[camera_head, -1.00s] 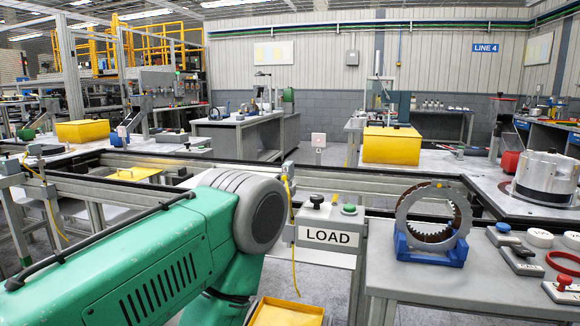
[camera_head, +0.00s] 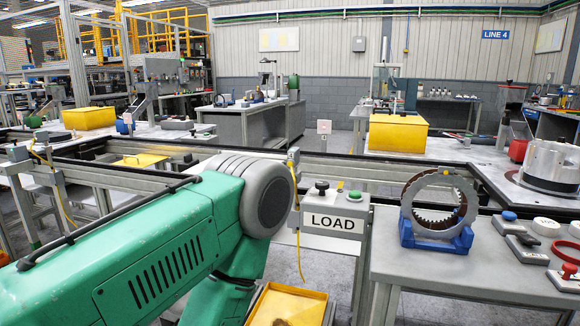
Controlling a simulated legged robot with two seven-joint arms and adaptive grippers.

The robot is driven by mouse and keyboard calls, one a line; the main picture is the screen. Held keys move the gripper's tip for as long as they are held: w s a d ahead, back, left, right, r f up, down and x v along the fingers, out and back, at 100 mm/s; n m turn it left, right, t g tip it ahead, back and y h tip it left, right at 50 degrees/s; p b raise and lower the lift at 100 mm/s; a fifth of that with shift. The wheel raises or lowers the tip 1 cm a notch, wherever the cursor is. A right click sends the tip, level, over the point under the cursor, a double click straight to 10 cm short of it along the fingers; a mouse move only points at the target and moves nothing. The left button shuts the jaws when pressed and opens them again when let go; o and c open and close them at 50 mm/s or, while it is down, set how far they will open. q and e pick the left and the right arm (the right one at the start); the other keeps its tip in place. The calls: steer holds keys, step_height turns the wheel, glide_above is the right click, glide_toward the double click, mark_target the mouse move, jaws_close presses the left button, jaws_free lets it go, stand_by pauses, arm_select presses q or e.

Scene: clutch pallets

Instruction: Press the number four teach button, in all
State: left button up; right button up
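No button that I can read as number four shows. A box labelled LOAD (camera_head: 333,222) carries a black knob (camera_head: 321,188) and a green button (camera_head: 355,196). On the right table, grey blocks carry a blue-topped button (camera_head: 509,216), a white-topped one (camera_head: 546,222) and a red knob (camera_head: 569,271); their small labels are hard to read. Neither of my grippers is in view. A large green arm (camera_head: 150,250) fills the lower left; I cannot tell from the picture whether it is mine.
A toothed ring (camera_head: 440,205) stands upright in a blue holder (camera_head: 435,238) on the right table (camera_head: 430,275). A yellow tray (camera_head: 318,309) lies at bottom centre. Yellow bins (camera_head: 397,132) stand farther back. A silver drum (camera_head: 550,165) is at right. Grey floor (camera_head: 290,262) shows between.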

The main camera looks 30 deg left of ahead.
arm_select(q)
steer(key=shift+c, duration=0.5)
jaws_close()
